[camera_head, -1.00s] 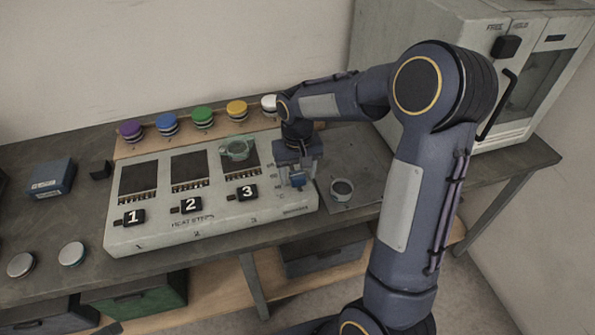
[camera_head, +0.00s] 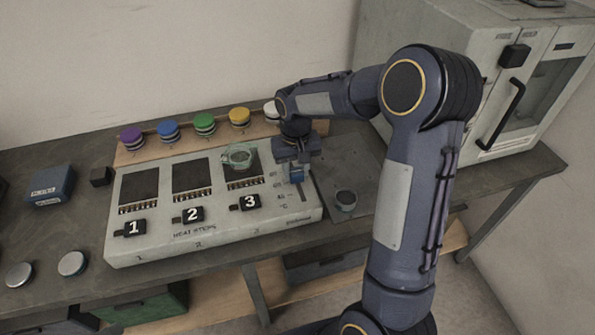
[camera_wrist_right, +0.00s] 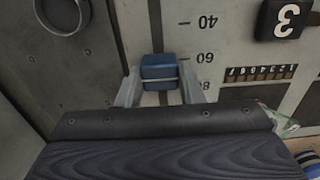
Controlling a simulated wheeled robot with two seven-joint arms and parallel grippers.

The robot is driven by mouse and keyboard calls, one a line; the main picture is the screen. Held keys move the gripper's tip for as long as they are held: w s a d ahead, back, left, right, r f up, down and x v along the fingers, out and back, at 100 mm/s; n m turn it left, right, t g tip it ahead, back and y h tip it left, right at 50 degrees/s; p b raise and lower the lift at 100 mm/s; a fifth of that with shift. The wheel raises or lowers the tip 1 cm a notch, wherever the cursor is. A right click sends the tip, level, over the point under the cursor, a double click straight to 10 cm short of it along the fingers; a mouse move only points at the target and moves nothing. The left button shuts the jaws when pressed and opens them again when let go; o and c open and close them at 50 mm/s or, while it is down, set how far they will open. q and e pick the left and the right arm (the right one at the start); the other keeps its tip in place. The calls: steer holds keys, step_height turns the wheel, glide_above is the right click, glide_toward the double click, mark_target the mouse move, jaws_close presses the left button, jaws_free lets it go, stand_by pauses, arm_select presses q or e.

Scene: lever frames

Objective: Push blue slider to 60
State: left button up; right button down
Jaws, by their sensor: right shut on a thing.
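The blue slider (camera_head: 297,174) sits in a vertical slot at the right end of the grey heat-steps panel (camera_head: 215,235). My right gripper (camera_head: 296,164) is shut on it from above, with a finger on each side in the wrist view (camera_wrist_right: 160,88). In that view the blue slider (camera_wrist_right: 158,72) stands beside the scale, near the 60 mark (camera_wrist_right: 205,57) and past the 40 mark (camera_wrist_right: 207,22). The raised knob and slanted view hide its exact reading. My left gripper is not in view.
Numbered black switches, with the third (camera_head: 249,203) nearest the slider, line the panel front. A glass dish (camera_head: 239,156) rests on the third plate. Coloured knobs, such as a green one (camera_head: 204,124), stand behind.

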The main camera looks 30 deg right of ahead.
mark_target(297, 172)
steer(key=shift+s, duration=0.2)
steer(key=c, duration=1)
jaws_free()
steer(key=shift+o, duration=0.2)
step_height(297, 172, up, 8)
steer(key=shift+f, duration=0.1)
steer(key=shift+s, duration=0.1)
